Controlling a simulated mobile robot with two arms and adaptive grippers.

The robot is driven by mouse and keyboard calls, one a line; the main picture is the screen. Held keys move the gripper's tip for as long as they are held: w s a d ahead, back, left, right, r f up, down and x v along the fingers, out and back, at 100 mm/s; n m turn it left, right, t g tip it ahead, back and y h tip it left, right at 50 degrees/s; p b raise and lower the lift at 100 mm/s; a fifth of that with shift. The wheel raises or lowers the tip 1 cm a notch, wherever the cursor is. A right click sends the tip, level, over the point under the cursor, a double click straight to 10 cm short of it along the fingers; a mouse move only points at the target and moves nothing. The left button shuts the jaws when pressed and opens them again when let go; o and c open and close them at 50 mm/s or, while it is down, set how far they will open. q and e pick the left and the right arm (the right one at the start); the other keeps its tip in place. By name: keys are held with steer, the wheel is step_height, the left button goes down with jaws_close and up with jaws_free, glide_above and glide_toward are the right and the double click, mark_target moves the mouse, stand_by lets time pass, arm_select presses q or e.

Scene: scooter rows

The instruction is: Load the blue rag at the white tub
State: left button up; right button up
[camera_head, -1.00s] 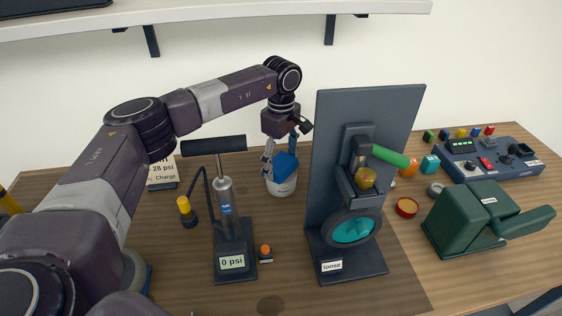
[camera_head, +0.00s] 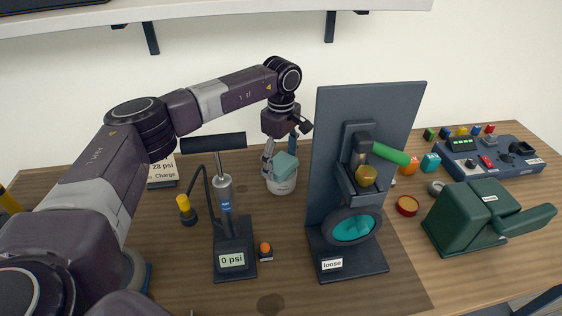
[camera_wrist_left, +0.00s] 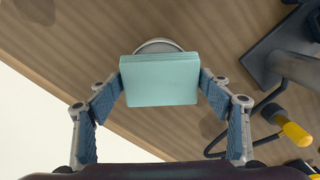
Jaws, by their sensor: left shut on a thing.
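My left gripper (camera_head: 280,160) is shut on the rag (camera_head: 286,166), a folded square block that now looks pale blue-green. In the left wrist view the rag (camera_wrist_left: 160,82) sits between the two fingers. The white tub (camera_head: 282,186) stands on the table right below the rag in the head view. In the left wrist view only the tub's rim (camera_wrist_left: 158,46) shows past the rag, which hides the rest. I cannot tell whether the rag touches the tub. My right gripper is not in view.
A pump (camera_head: 229,225) with a "0 psi" label stands left of the tub. A tall grey panel (camera_head: 330,130) marked "loose" stands close on its right. A green device (camera_head: 480,220) and a control box (camera_head: 497,160) are farther right. A shelf (camera_head: 230,12) hangs above.

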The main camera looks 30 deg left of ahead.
mark_target(281, 163)
arm_select(q)
steer(key=shift+f, duration=0.1)
stand_by(0.4)
steer(key=shift+r+p, duration=0.6)
steer(key=shift+r, duration=0.25)
steer(key=shift+r+p, duration=1.6)
steer(key=shift+r, duration=1.1)
